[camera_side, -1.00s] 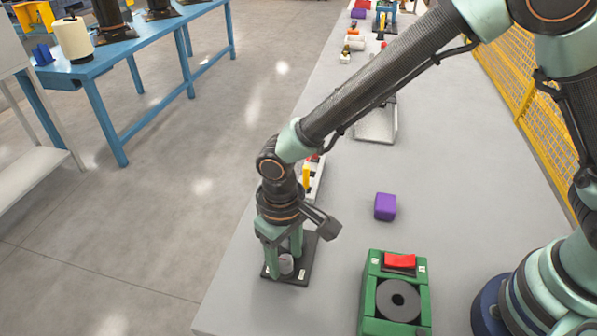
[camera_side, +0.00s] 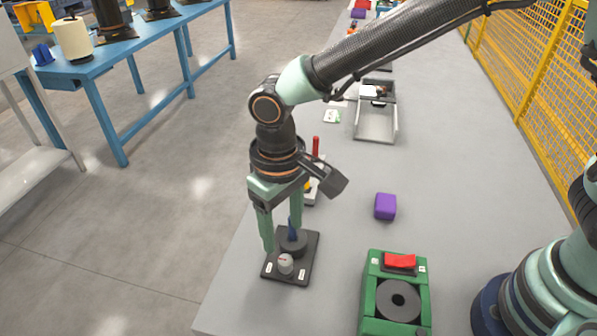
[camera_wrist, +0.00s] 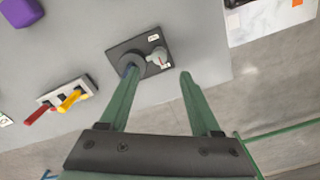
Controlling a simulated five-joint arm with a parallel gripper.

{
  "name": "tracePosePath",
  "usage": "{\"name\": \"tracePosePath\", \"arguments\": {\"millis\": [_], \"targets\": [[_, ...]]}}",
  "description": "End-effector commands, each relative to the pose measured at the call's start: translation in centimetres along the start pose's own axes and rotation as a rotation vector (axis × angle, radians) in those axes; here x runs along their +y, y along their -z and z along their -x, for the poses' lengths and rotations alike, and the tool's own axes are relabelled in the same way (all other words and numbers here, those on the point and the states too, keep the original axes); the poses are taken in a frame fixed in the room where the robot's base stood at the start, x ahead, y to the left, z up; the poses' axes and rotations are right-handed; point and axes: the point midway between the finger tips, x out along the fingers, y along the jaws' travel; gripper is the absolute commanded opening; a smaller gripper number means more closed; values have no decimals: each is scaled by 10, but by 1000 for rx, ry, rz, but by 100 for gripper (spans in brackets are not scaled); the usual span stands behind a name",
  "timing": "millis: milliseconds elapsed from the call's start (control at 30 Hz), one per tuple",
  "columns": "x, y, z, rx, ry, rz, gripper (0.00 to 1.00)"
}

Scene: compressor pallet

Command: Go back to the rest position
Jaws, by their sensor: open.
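My gripper (camera_side: 281,238) is above the black plate (camera_side: 272,270) near the table's left edge. Its two green fingers are spread and nothing is between them. The plate bears a small grey knob (camera_side: 285,264) and a round dark disc (camera_side: 296,243) with a blue upright piece (camera_side: 292,229). In the wrist view the open gripper (camera_wrist: 159,73) points toward the plate (camera_wrist: 118,50), with the grey knob (camera_wrist: 158,57) ahead of the fingertips. The left finger partly covers the dark disc (camera_wrist: 131,62) and the blue piece.
A purple block (camera_side: 385,206) and a green box with a red switch (camera_side: 371,300) stand right of the plate. A panel with red and yellow levers (camera_wrist: 69,92) is close by. A grey tray (camera_side: 375,125) is farther back. Yellow fencing (camera_side: 520,75) runs along the right.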

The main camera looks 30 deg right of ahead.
Motion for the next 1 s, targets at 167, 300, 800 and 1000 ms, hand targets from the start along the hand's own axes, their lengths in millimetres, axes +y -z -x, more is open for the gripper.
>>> {"name": "tracePosePath", "arguments": {"millis": [167,300,800,1000], "targets": [[1,0,1,2,1,-2,64],[20,2,16,29,12,-21,64],[179,-43,116,304,27,-189,64],[226,-81,132,413,-15,-252,64]]}}
